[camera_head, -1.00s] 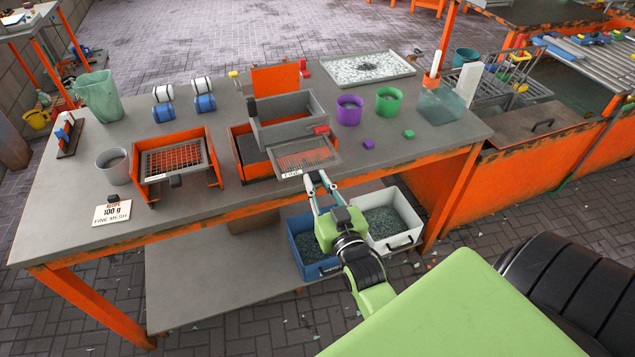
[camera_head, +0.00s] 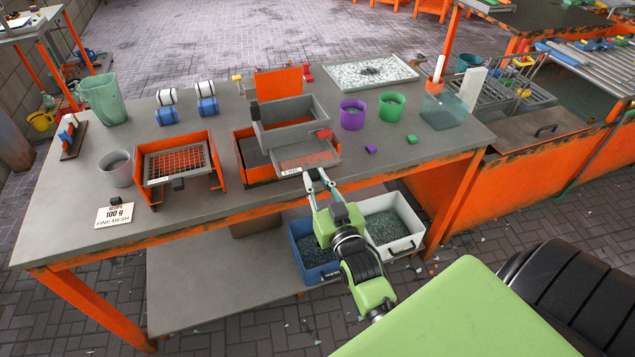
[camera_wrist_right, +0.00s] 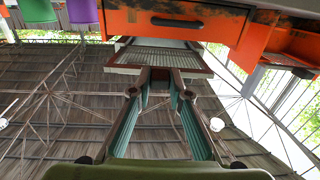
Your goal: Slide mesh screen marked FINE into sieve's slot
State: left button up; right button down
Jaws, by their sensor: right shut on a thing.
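The mesh screen marked FINE (camera_head: 308,156) lies roughly level at the front of the sieve (camera_head: 290,117), with its white label (camera_head: 291,170) at the near edge. Its far part is under the sieve's grey box, and its near part sticks out toward me. My right gripper (camera_head: 317,179) is shut on the screen's near edge, just beyond the table's front edge. In the right wrist view the screen (camera_wrist_right: 157,57) extends forward from the fingertips (camera_wrist_right: 160,76). The slot itself is hidden. My left gripper is not in view.
An orange frame (camera_head: 143,187) with another mesh screen (camera_head: 180,160) stands to the left. A recipe card (camera_head: 115,214) reads 100 g, fine mesh. A purple cup (camera_head: 352,113) and a green cup (camera_head: 391,105) stand right of the sieve. Blue (camera_head: 313,270) and white (camera_head: 414,243) bins sit below.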

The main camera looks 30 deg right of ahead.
aim_at(302, 151)
jog(key=shift+b+x, duration=0.5)
jog(key=shift+x, duration=2.5)
jog(key=shift+b+x, duration=0.75)
jog(key=shift+x, duration=1.85)
jog(key=c, duration=1.8)
grip_release()
jog(key=shift+r, duration=0.1)
jog(key=shift+s+a, duration=0.1)
jog(key=v, duration=1.2)
